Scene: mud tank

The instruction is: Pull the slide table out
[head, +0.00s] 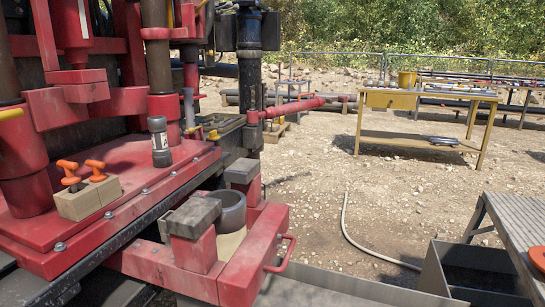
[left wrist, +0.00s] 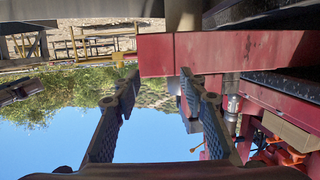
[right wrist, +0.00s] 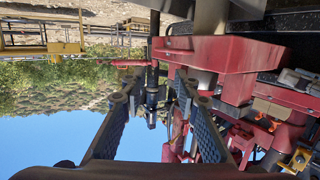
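The slide table (head: 252,258) is a red frame at the lower middle of the head view, beside the red rig base. It has a red bar handle (head: 285,254) on its right end. Two grey-topped blocks and a dark grey ring sit on it. Neither gripper shows in the head view. My left gripper (left wrist: 160,82) is open and empty in the left wrist view, with a red beam (left wrist: 235,52) beyond its fingertips. My right gripper (right wrist: 160,84) is open and empty in the right wrist view, with a red block (right wrist: 215,53) beyond it.
The red rig base (head: 120,200) carries a tan block (head: 88,197) with orange-handled items. A grey metal bin (head: 455,270) and a grated bench (head: 515,230) stand at the lower right. A yellow table (head: 390,101) stands farther back. Gravel ground with a pale hose (head: 350,235) lies between.

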